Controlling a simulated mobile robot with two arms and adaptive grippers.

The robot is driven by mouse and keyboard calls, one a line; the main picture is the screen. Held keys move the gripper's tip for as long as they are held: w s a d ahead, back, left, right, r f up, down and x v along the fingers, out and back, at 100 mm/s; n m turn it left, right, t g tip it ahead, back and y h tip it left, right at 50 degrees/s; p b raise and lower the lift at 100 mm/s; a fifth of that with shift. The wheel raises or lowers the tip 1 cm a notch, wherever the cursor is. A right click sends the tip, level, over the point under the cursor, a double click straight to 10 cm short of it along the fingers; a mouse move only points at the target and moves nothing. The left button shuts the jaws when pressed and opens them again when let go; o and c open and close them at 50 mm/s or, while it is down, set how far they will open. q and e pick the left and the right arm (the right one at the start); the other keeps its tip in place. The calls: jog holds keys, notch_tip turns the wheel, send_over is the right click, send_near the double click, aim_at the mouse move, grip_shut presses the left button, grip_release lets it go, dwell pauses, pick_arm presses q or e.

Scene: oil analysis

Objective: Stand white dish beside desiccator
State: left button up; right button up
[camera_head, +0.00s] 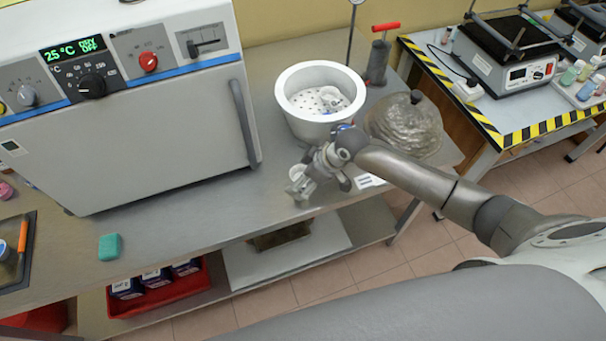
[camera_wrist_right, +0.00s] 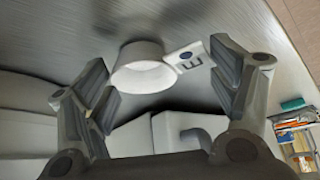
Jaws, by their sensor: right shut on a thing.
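The white dish (camera_wrist_right: 140,72) is small and round, and sits between the fingers of my right gripper (camera_wrist_right: 165,78) in the right wrist view. A pale tag with a dark letter and a blue dot shows beside it. In the head view my right gripper (camera_head: 304,186) is shut on the dish (camera_head: 296,174), over the bench's front part. Whether the dish touches the bench is unclear. The desiccator (camera_head: 309,127) is a white open bowl just behind the gripper, with a perforated plate and small pale items inside. My left gripper is out of view.
The domed glass lid (camera_head: 408,128) lies right of the desiccator. A large oven (camera_head: 160,140) stands to the left, with a green block (camera_head: 110,247) in front. A white label (camera_head: 368,181) lies on the bench. Bare bench (camera_head: 225,205) is free between oven and gripper.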

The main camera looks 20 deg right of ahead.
jog(key=o, duration=1)
jog(key=shift+f, duration=0.1)
jog(key=shift+c, duration=0.2)
jog(key=shift+s+d+r, duration=0.1)
jog(key=shift+d+r, duration=0.1)
jog(key=shift+r, duration=0.3)
jog(key=shift+v, duration=1.15)
jog(key=s+d+b, duration=0.1)
jog(key=s+d, duration=0.2)
jog(key=d, duration=0.1)
jog(key=s+d+b, duration=0.2)
jog(key=s+d, duration=0.1)
jog(key=s, duration=0.1)
jog(key=shift+d+f, duration=0.2)
jog(key=shift+d, duration=0.15)
jog(key=shift+s+d+r, duration=0.1)
jog(key=shift+s+d, duration=0.35)
jog(key=shift+d, duration=0.1)
